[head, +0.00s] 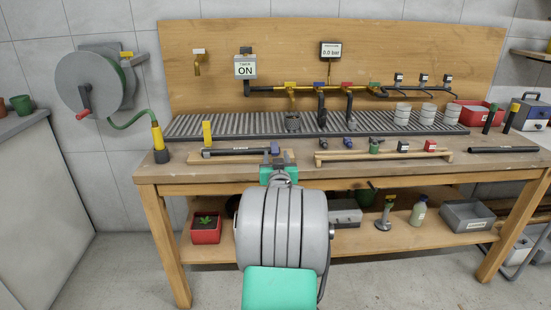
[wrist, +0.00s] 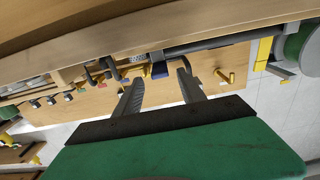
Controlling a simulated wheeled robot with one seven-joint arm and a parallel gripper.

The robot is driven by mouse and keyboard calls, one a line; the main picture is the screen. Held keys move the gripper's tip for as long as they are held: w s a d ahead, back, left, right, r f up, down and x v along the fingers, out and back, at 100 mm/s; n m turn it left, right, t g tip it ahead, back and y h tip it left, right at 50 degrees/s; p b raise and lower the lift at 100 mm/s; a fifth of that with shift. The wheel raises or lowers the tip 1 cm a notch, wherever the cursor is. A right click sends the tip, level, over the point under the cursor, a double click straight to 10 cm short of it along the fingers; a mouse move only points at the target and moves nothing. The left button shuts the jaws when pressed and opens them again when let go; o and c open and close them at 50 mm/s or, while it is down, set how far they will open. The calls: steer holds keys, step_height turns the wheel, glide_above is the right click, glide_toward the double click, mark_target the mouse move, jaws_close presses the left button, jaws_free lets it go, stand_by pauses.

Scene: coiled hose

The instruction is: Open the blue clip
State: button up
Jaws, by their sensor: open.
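The blue clip (wrist: 159,70) is on a dark pipe (wrist: 205,46), which lies on a wooden board (head: 193,159) near the front left of the bench. In the head view the clip (head: 275,147) is small and partly hidden by my gripper. My gripper (wrist: 160,74) is open, with one finger on each side of the clip in the wrist view. Nothing is held between the fingers. Whether a finger touches the clip, I cannot tell.
A wooden rack (head: 385,157) with small coloured fittings lies to the right. A grey ribbed drain tray (head: 235,127) runs behind. A yellow upright piece (head: 207,133) and a hose end (head: 158,140) stand to the left. The bench's front edge (head: 400,172) is close below my gripper.

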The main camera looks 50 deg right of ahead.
mark_target(275, 148)
steer(key=shift+x, duration=1.2)
jaws_close()
stand_by(0.5)
